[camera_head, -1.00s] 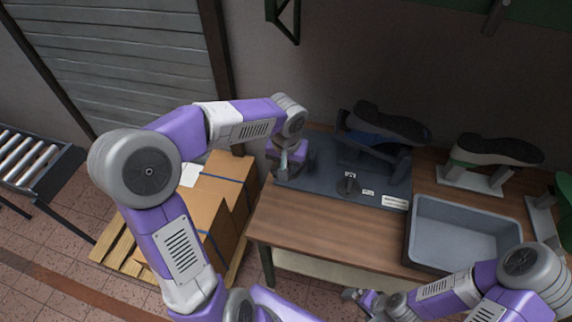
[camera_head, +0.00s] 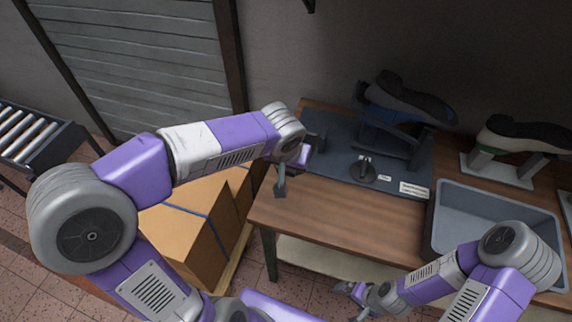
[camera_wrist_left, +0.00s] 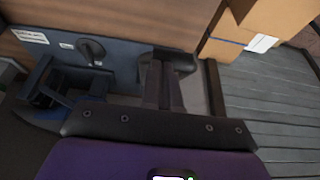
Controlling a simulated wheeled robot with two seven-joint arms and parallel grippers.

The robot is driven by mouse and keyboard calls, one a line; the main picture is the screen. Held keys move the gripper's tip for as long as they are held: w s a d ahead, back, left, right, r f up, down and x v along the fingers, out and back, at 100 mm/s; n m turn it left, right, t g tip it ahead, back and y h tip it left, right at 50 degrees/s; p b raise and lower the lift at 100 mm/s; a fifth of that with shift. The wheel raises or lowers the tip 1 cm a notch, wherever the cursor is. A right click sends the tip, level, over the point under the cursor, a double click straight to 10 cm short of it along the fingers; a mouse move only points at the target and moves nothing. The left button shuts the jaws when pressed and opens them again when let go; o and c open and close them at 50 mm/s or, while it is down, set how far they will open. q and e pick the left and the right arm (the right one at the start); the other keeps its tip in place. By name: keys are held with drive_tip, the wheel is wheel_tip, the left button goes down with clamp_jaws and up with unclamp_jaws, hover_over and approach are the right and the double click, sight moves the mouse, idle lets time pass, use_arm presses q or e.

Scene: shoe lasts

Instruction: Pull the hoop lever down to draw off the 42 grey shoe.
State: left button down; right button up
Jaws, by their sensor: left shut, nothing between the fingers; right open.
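A grey shoe (camera_head: 420,103) with a dark sole sits sole up on a blue last, on a stand at the back of a dark plate (camera_head: 330,168) on the table. A small upright lever on a round disc (camera_head: 364,170) stands near the plate's front. A dark upright block (camera_head: 316,128) stands at the plate's left end; I cannot tell whether it is the hoop lever. My left gripper (camera_head: 281,189) is shut and empty near the table's left edge, apart from the shoe. In the left wrist view its fingers (camera_wrist_left: 161,75) partly cover the block. My right gripper (camera_head: 350,290) is open and empty before the table.
A grey bin (camera_head: 447,185) stands on the table at the right. Another shoe (camera_head: 525,132) sits on a stand behind it. Cardboard boxes (camera_head: 187,235) on a pallet stand left of the table. Bare wood (camera_head: 330,215) shows along the table's front.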

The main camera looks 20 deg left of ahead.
use_arm(q)
drive_tip(key=shift+s+f, duration=0.2)
drive_tip(key=shift+f, duration=0.1)
drive_tip(key=shift+r, duration=0.1)
drive_tip(key=shift+w+r+p, duration=0.1)
drive_tip(key=shift+r+p, duration=0.25)
drive_tip(key=shift+p, duration=0.1)
drive_tip(key=r+p, duration=0.1)
drive_tip(key=r, duration=0.1)
drive_tip(key=w+r+p, duration=0.1)
drive_tip(key=r+p, duration=0.1)
drive_tip(key=shift+r, duration=0.3)
drive_tip(key=p+v, duration=0.1)
drive_tip(key=v, duration=0.8)
